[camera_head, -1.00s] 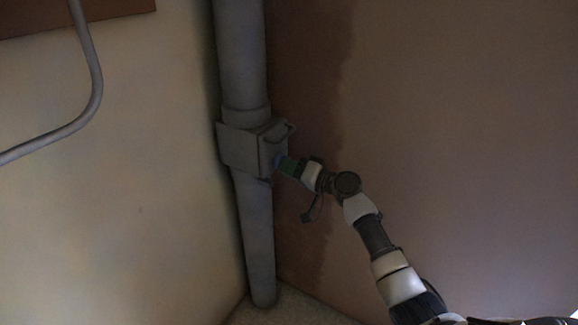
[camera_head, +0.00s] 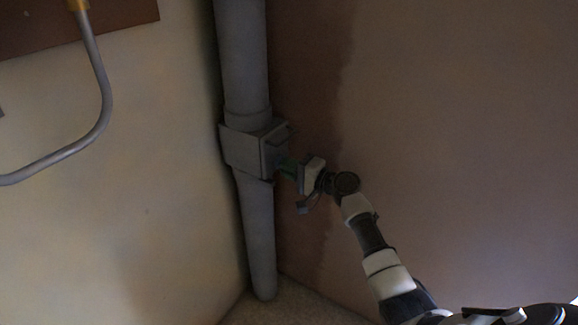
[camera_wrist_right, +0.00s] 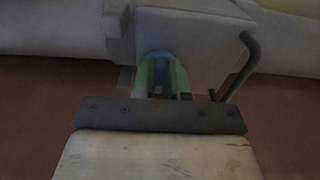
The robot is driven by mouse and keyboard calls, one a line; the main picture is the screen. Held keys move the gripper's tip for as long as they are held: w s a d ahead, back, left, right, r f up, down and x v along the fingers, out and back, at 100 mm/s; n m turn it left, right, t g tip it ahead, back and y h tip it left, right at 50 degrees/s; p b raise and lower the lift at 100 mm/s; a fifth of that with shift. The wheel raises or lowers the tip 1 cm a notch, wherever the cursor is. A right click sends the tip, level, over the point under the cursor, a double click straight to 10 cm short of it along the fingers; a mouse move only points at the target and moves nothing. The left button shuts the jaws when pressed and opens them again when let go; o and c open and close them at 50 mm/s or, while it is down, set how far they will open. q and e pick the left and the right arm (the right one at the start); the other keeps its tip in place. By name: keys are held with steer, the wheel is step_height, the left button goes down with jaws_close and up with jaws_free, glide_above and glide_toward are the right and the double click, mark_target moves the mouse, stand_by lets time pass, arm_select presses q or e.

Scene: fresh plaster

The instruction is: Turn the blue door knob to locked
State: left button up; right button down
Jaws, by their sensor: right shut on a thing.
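The blue door knob (camera_wrist_right: 160,56) is on the front of a grey box on the vertical pipe. In the wrist view only a small blue part of it shows between my right gripper's green fingers. My right gripper (camera_head: 285,167) is at the right-hand face of the box, shut on the knob; its fingers also show in the right wrist view (camera_wrist_right: 164,78). The fingers hide most of the knob, so its angle and any markings cannot be read. My left gripper is in neither view.
The grey box (camera_head: 242,152) sits around the thick grey pipe (camera_head: 242,60) in the wall corner. A bent dark rod (camera_wrist_right: 241,68) stands out beside the knob. A bent grey tube (camera_head: 103,95) is on the left wall. The right wall is bare.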

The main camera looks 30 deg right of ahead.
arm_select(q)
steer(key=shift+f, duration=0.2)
arm_select(e)
steer(key=c, duration=1.1)
jaws_free()
steer(key=shift+c, duration=0.2)
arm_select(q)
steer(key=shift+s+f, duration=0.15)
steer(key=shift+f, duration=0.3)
arm_select(e)
steer(key=v, duration=1.1)
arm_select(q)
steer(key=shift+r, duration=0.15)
arm_select(e)
steer(key=shift+f, duration=0.1)
